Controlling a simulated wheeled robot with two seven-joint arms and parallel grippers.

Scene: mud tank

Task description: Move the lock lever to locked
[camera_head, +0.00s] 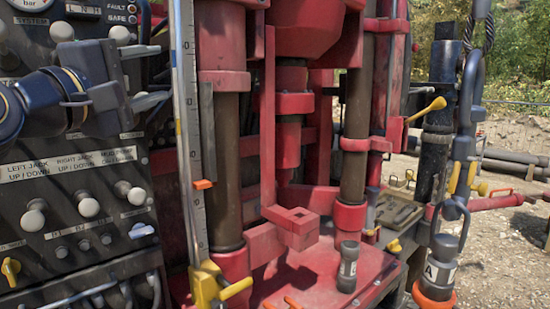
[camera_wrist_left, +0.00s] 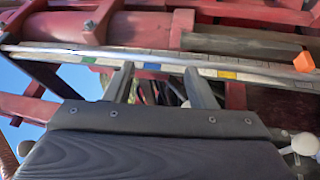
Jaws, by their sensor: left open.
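No lever is legibly marked as the lock lever, so I cannot tell which one it is. A yellow-handled lever (camera_head: 428,108) sticks out at the right of the red rig. A yellow clamp with a handle (camera_head: 207,287) sits at the foot of the measuring rod. A yellow knob (camera_head: 11,269) is low on the control panel. My left gripper (camera_head: 149,76) is in front of the panel's upper part, left of the rod, open and empty. In the left wrist view its two fingers (camera_wrist_left: 158,76) are apart, pointing towards the rod. My right gripper is not in view.
The control panel (camera_head: 70,205) carries several white-knobbed levers near my left arm. The measuring rod (camera_head: 188,130) with an orange marker (camera_head: 202,184) stands close to the right of the gripper. The rod also crosses the left wrist view (camera_wrist_left: 240,72). A hanging blue hook (camera_head: 467,110) is at the right.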

